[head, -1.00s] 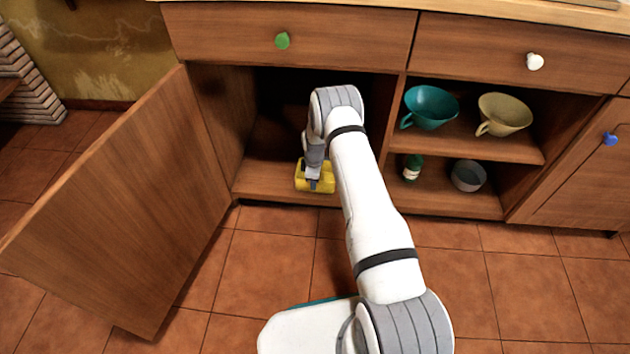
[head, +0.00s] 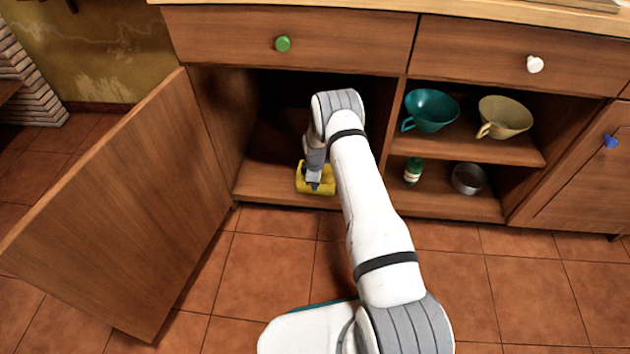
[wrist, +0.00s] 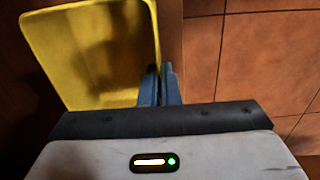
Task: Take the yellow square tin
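The yellow square tin (head: 302,183) stands on the floor of the open cupboard, near its front edge. In the wrist view the tin (wrist: 95,50) is open at the top, with its hollow inside showing at the upper left. My gripper (wrist: 160,70) has its two blue fingers close together at the tin's right wall, with the wall's edge between the fingertips. In the head view my gripper (head: 314,184) is over the tin and hides part of it.
The cupboard door (head: 130,210) stands open at the left. On the right shelves are a teal cup (head: 432,108), a beige cup (head: 505,114), a green bottle (head: 413,172) and a grey bowl (head: 468,179).

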